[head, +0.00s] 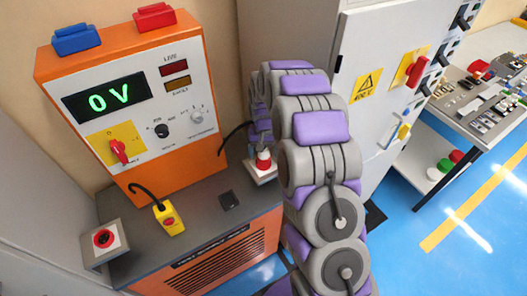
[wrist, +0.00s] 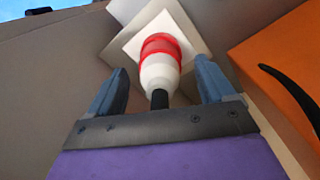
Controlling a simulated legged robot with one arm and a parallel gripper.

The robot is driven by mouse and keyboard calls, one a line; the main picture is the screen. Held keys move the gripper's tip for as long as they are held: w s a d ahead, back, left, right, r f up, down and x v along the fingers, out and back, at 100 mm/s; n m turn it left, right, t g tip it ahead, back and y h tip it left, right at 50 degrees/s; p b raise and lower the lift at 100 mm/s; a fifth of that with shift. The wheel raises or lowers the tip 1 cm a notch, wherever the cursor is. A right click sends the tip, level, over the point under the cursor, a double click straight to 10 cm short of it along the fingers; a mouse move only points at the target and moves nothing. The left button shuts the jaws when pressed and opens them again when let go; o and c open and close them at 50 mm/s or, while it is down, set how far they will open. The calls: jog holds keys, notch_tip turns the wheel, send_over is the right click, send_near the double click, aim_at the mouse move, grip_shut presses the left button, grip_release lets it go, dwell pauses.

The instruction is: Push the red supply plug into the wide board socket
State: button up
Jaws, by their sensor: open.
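The supply plug (wrist: 160,62) has a red collar, a white tapered body and a black tail end. Its red end is against a pale square plate (wrist: 128,52); how deep it sits there cannot be told. In the head view the plug (head: 263,160) is at the bench's right end, beside my arm. My gripper (wrist: 161,74) is open, with one blue-grey finger on each side of the white body. Gaps show between fingers and plug. In the head view my arm hides most of the gripper. I cannot identify the wide board socket.
An orange test cabinet (head: 190,68) showing 0 V stands behind the grey bench (head: 190,225). A yellow pendant (head: 168,218), a small black square (head: 229,201) and a red button box (head: 104,239) are on the bench. A grey cabinet (head: 375,75) rises at right.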

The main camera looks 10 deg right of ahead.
notch_tip(320, 180, up, 17)
jog(key=p, duration=0.1)
jog(key=shift+w, duration=0.25)
dwell(0.4)
jog(key=s+r+n+b, duration=0.1)
jog(key=s+r, duration=0.1)
jog(key=s, duration=0.8)
jog(key=s+r+b, duration=0.1)
jog(key=s+r, duration=0.2)
jog(key=s, duration=0.7)
jog(key=s+f+b, duration=0.1)
jog(key=s+f, duration=0.1)
jog(key=s, duration=0.9)
jog(key=s+f+n+g+b, duration=0.1)
jog(key=s+f, duration=0.1)
jog(key=s, duration=0.9)
jog(key=shift+s, duration=0.25)
jog(key=shift+a+f, duration=0.1)
